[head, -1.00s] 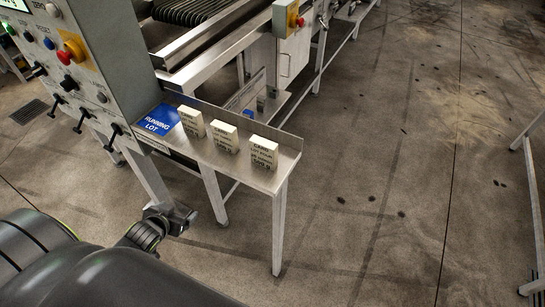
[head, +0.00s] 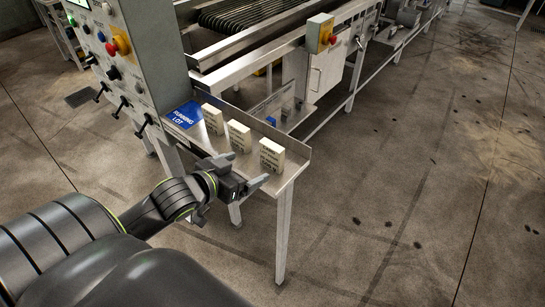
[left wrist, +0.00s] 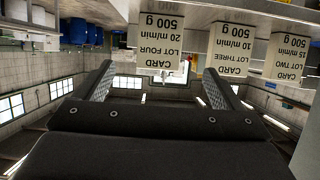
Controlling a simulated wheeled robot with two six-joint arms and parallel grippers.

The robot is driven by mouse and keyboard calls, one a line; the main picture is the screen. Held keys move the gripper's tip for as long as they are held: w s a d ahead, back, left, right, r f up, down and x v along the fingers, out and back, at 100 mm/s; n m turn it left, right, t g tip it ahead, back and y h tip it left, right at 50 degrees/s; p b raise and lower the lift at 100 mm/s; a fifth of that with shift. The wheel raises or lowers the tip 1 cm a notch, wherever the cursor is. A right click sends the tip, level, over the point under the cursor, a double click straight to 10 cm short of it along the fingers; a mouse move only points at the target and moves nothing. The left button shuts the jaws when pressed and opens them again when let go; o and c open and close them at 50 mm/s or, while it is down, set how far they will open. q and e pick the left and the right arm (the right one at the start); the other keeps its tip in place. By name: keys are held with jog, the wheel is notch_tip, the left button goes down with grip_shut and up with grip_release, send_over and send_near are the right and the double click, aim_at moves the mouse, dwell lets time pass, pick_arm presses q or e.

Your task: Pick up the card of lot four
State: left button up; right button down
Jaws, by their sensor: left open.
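The card of lot four (head: 271,155) is a cream block standing at the right end of a small steel shelf (head: 262,182). In the left wrist view its printed face (left wrist: 155,45) shows upside down, reading lot four, 20 m/min, 500 g. My left gripper (head: 245,172) is open and empty in front of the shelf edge, just short of this card. In the left wrist view the card lies between and beyond the two fingers (left wrist: 155,82), apart from them. My right gripper is not in view.
The lot three card (head: 239,136) and lot two card (head: 213,119) stand in a row to the left on the shelf. A blue "running lot" plate (head: 184,115) lies beyond them. A control panel (head: 125,75) rises at the left; a raised lip backs the shelf.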

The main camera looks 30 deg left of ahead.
aim_at(269, 156)
pick_arm(q)
jog(key=x, duration=0.8)
jog(key=shift+d, duration=0.1)
jog(key=shift+w+p, duration=0.35)
jog(key=shift+w, duration=0.05)
jog(key=shift+r+p+x, duration=0.2)
jog(key=shift+p+x, duration=0.25)
jog(key=shift+x, duration=1.9)
jog(key=c, duration=1)
jog(key=shift+c, duration=0.4)
jog(key=shift+r, duration=0.1)
